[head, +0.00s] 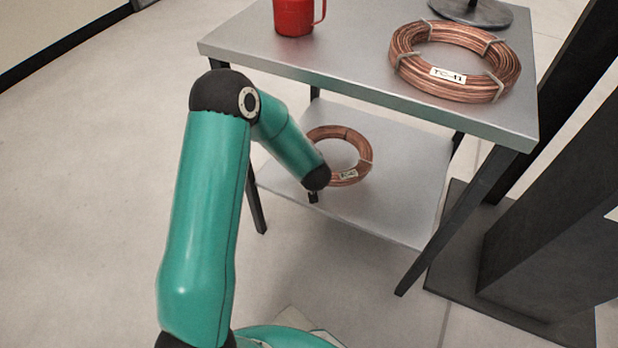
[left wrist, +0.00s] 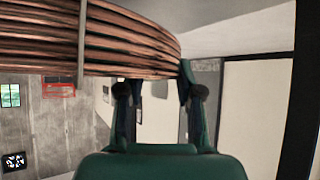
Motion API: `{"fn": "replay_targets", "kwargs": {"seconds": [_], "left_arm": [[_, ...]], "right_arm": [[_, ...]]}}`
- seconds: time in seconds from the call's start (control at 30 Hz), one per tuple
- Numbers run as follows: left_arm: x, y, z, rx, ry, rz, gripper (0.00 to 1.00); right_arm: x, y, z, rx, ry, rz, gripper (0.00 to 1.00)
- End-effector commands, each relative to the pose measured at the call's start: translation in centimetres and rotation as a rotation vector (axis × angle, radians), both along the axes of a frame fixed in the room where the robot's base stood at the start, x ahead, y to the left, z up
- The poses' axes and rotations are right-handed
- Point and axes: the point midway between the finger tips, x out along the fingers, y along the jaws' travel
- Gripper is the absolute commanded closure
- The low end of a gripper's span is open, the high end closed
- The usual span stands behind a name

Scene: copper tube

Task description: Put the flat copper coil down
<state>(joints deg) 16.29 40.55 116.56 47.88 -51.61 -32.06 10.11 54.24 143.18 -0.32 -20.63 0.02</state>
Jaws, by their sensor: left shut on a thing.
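A flat copper coil (head: 366,150) with a pale label shows at the lower shelf (head: 405,205) of the metal table, lying roughly level. My left arm reaches in front of its near left side. The left gripper's fingers are mostly hidden behind the wrist in the head view. In the left wrist view, my left gripper (left wrist: 155,85) is shut on the rim of the copper coil (left wrist: 85,40), whose stacked turns and a grey tie fill the upper left. I cannot tell whether the coil touches the shelf. My right gripper is in neither view.
On the tabletop (head: 340,62), a larger copper coil (head: 408,73) lies at the right, a red mug (head: 293,15) stands at the back left, and a dark round base (head: 472,10) stands behind. Table legs flank the shelf. The shelf's front right part is clear.

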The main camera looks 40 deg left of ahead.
Motion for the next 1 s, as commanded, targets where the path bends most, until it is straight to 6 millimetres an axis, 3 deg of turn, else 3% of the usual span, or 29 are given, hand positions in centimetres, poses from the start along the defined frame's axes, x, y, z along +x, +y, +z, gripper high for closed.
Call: {"fn": "replay_targets", "kwargs": {"seconds": [0.1,0.37,0.6,0.87,0.9,1.0], "left_arm": [[0.1,0.2,-1.7,0.004,-0.007,0.002,1.0],[0.1,0.1,-3.1,0.003,-0.008,0.003,1.0],[0.1,0.1,-6.3,0.003,-0.007,0.003,1.0],[0.1,0.1,-6.6,0.004,-0.006,0.001,1.0],[0.0,0.0,-6.9,0.001,0.0,-0.001,0.63],[0.0,0.0,-6.9,0.001,0.0,-0.001,0.46]], "right_arm": [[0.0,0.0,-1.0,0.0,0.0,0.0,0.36],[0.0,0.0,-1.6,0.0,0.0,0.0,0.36],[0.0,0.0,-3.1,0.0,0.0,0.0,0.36],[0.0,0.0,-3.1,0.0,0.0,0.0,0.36],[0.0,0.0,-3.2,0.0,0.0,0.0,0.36],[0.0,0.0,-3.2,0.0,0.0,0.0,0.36]]}}
